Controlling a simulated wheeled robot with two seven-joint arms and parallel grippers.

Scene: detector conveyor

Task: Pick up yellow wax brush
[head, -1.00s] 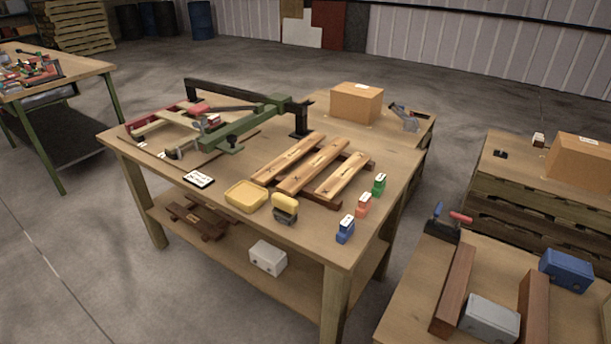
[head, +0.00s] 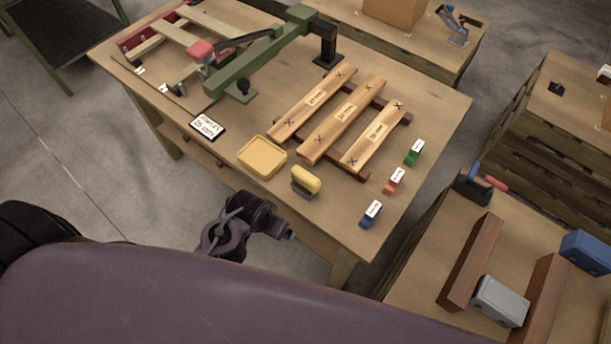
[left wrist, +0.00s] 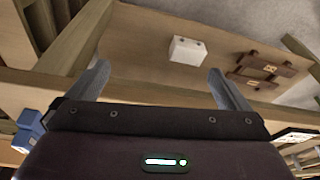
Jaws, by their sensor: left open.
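The yellow wax brush (head: 306,180), a rounded yellow block with a dark grey lower part, stands near the front edge of the workbench (head: 430,110), just right of a shallow yellow tray (head: 262,157). My left arm covers the bottom of the head view, and its dark wrist part is by the bench's front edge, below and left of the brush. In the left wrist view my left gripper (left wrist: 160,80) is open, with nothing between its two grey fingers. I cannot make out the brush there. My right gripper is not in view.
Three wooden slats (head: 341,119) on dark rails lie behind the brush. Blue (head: 371,214), red (head: 394,181) and green (head: 414,152) labelled blocks line the right side. A green clamp arm (head: 255,62) crosses the back. The left wrist view shows a white box (left wrist: 188,51) on the lower shelf.

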